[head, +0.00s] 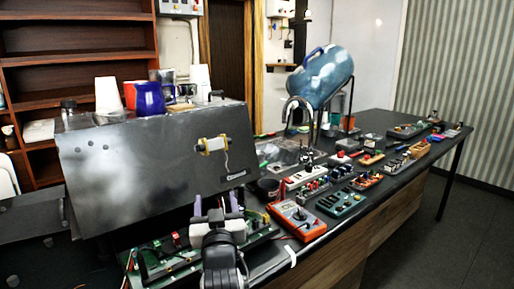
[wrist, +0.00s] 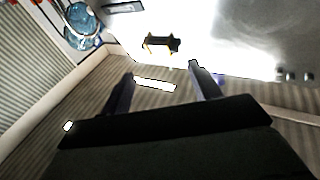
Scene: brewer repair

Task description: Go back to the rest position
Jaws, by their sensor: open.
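My gripper (head: 217,203) is open, with nothing between its fingers, low in the middle of the head view. It is in front of the raised grey metal panel (head: 120,175) and above the green circuit boards (head: 165,262). A small part with yellowish ends (head: 213,145) is on the panel, above and apart from my fingertips, with a thin wire hanging from it. In the wrist view, the open fingers (wrist: 162,74) point up the picture, and a dark part with yellow ends (wrist: 160,43) lies beyond them against the bright panel (wrist: 240,35).
A blue water jug (head: 322,76) is on a stand behind. A blue mug (head: 149,98) and cups stand behind the panel's top edge. The floor at right is clear.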

